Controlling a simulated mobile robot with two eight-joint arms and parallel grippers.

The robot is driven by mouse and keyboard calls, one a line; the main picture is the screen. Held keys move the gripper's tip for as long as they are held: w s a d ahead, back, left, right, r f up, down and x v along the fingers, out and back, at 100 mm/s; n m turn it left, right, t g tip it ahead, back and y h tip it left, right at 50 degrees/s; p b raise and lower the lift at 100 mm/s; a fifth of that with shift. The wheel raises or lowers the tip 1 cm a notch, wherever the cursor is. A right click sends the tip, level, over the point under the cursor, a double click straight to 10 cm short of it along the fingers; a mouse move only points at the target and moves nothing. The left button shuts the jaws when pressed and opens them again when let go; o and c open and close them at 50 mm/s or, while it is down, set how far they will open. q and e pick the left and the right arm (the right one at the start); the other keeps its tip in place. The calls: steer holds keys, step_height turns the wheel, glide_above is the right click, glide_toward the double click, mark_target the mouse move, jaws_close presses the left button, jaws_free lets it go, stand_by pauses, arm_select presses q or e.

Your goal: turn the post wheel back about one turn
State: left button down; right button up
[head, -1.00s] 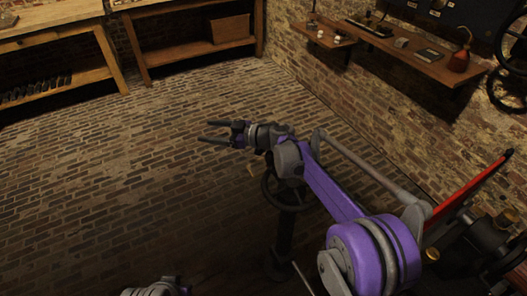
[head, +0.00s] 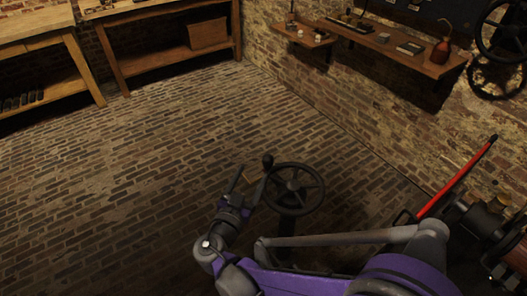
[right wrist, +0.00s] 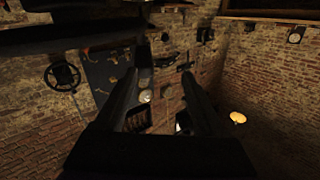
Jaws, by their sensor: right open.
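The post wheel (head: 300,209) is a dark spoked handwheel on a post that rises from the brick floor. It stands in the lower middle of the head view. A dark round knob (head: 267,160) shows at its upper left rim. My right gripper (head: 250,180) is open beside the wheel's left side, its fingers pointing up in the picture, close to the knob. I cannot tell whether a finger touches the knob or rim. In the right wrist view the open fingers (right wrist: 158,95) have nothing clear between them. A dark blurred shape crosses the top left there. My left gripper is not in view.
A red lever (head: 455,180) on dark machinery stands at the right. A wall shelf (head: 395,52) holds a red bottle (head: 441,50) and small items. Wall wheels (head: 500,40) hang at upper right. Wooden benches (head: 165,65) line the back. The brick floor (head: 120,180) at left is clear.

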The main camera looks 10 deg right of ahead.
steer(key=shift+s+d+r+m+h, duration=0.1)
steer(key=shift+s+d+m+h, duration=0.5)
steer(key=shift+s+d+m, duration=0.1)
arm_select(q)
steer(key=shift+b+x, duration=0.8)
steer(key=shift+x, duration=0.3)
arm_select(e)
steer(key=x, duration=1)
steer(key=shift+w+d, duration=0.15)
steer(key=shift+d, duration=0.15)
jaws_close()
